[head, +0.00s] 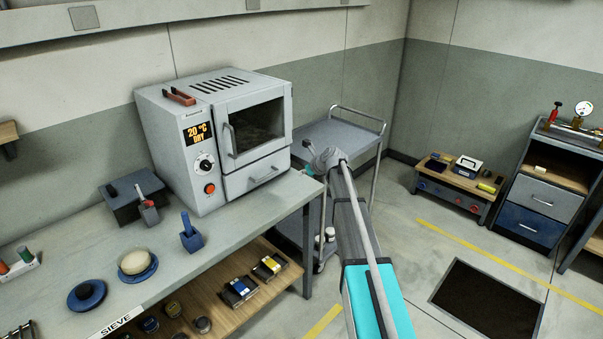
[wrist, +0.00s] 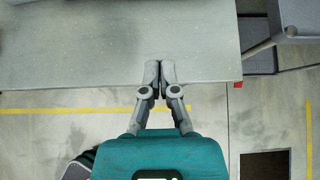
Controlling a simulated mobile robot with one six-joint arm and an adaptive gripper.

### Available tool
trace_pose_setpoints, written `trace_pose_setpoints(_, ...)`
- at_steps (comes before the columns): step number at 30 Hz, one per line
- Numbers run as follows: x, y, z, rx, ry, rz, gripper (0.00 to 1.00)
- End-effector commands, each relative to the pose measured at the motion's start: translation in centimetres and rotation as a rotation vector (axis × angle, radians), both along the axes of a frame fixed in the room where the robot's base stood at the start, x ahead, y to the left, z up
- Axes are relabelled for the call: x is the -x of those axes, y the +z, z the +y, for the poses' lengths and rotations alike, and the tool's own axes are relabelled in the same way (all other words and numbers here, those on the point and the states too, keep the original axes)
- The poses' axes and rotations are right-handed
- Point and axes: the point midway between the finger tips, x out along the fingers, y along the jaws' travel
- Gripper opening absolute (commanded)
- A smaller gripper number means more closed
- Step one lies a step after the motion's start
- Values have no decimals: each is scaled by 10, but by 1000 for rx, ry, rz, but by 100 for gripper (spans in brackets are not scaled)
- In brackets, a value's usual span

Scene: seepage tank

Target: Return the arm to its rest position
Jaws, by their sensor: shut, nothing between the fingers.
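My gripper (wrist: 160,72) is in the wrist view with its two grey fingers together and nothing between them. There the fingertips show over the front edge of a grey bench top (wrist: 90,50). In the head view my arm reaches forward from the bottom, past the right end of the bench (head: 225,224). My gripper's fingers cannot be made out clearly in the head view.
A grey oven (head: 215,135) reading 20 °C DRY stands on the bench. A blue scoop (head: 190,232) and a bowl (head: 135,262) are nearer. A trolley (head: 345,137) stands behind my arm. A dark floor pit (head: 487,300) lies right, with open floor around it.

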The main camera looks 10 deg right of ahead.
Motion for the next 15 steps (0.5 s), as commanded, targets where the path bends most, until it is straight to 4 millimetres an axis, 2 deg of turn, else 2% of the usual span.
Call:
trace_pose_setpoints(8, 4, -1, 3, 17, 16, -2, 0)
trace_pose_setpoints(11, 13, -3, 8, 57, 56, -8, 0)
trace_pose_setpoints(15, 36, -9, 20, 159, 164, -23, 0)
